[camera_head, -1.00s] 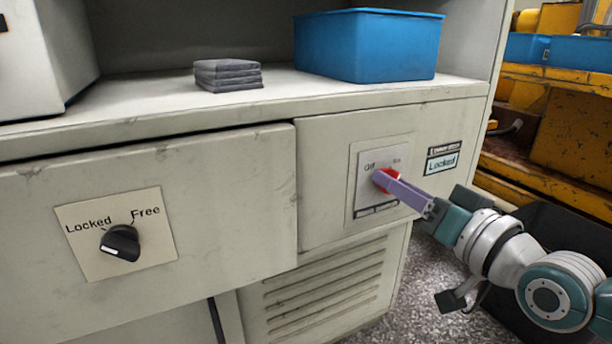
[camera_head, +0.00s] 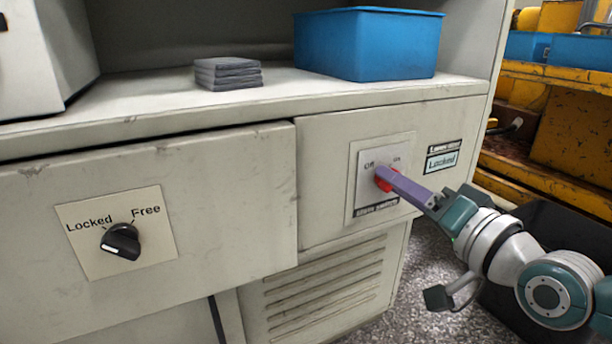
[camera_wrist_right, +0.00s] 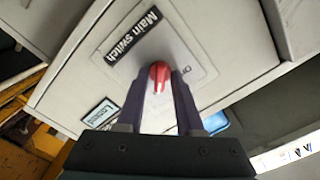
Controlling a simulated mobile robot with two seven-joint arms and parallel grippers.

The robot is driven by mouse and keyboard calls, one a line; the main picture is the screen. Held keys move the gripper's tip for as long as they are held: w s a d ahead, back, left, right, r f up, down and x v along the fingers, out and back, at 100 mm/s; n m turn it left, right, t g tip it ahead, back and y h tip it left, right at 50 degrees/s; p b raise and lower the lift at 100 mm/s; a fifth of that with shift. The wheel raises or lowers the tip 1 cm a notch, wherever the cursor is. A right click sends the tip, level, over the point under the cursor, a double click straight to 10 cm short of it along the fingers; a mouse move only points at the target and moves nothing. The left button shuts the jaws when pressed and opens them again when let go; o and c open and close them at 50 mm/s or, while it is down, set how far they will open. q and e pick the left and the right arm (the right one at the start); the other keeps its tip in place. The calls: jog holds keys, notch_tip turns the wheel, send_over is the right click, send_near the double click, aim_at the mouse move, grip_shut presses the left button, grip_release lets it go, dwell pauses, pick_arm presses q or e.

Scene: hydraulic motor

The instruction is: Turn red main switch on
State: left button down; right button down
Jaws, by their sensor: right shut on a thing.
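The red main switch (camera_head: 384,184) sits on a light plate marked Off and On, on the right front panel of the cabinet. It also shows in the right wrist view (camera_wrist_right: 159,72), beside the "Main switch" label. My right gripper (camera_head: 392,179) reaches it from the right, with its purple fingers shut on the red knob. In the right wrist view the fingertips (camera_wrist_right: 158,80) lie on both sides of the knob. The fingers hide part of the knob in the head view, so its exact angle is hard to read. My left gripper is not in view.
A black knob (camera_head: 121,241) marked Locked and Free is on the left panel. A "Locked" display (camera_head: 441,161) is right of the switch. A blue bin (camera_head: 368,45) and a grey stack (camera_head: 228,74) stand on the shelf above. Yellow machinery (camera_head: 570,140) is at right.

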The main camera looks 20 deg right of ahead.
jog(key=c, duration=0.9)
grip_release()
jog(key=shift+o, duration=0.2)
jog(key=s+p, duration=0.4)
jog(key=s, duration=0.6)
jog(key=shift+d, duration=0.4)
jog(key=shift+w, duration=0.1)
